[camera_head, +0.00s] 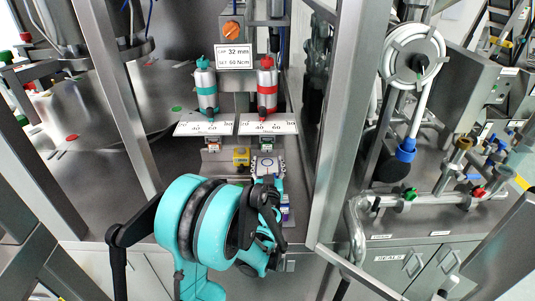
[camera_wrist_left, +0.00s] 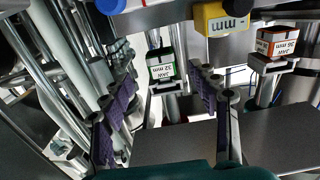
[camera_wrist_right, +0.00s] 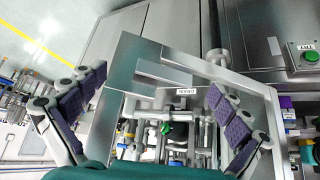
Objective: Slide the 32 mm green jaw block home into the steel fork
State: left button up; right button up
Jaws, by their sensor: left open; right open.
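The green-labelled 32 mm jaw block (camera_wrist_left: 161,68) is upright in the left wrist view, on a small steel holder (camera_wrist_left: 168,87) that may be the fork. My right gripper (camera_wrist_right: 158,85) is open and empty.
A red-labelled 36 mm block (camera_wrist_left: 277,42) sits to the right, and a yellow block (camera_wrist_left: 222,18) between the two. Green (camera_head: 206,88) and red (camera_head: 267,86) cylinders stand above the scales. Steel frame posts (camera_head: 335,120) flank the station. Pipes and a green valve (camera_wrist_right: 166,129) lie beyond my right gripper.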

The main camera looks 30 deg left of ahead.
pick_arm(q)
jog(key=v, duration=0.3)
jog(key=shift+d, duration=0.1)
dwell(0.5)
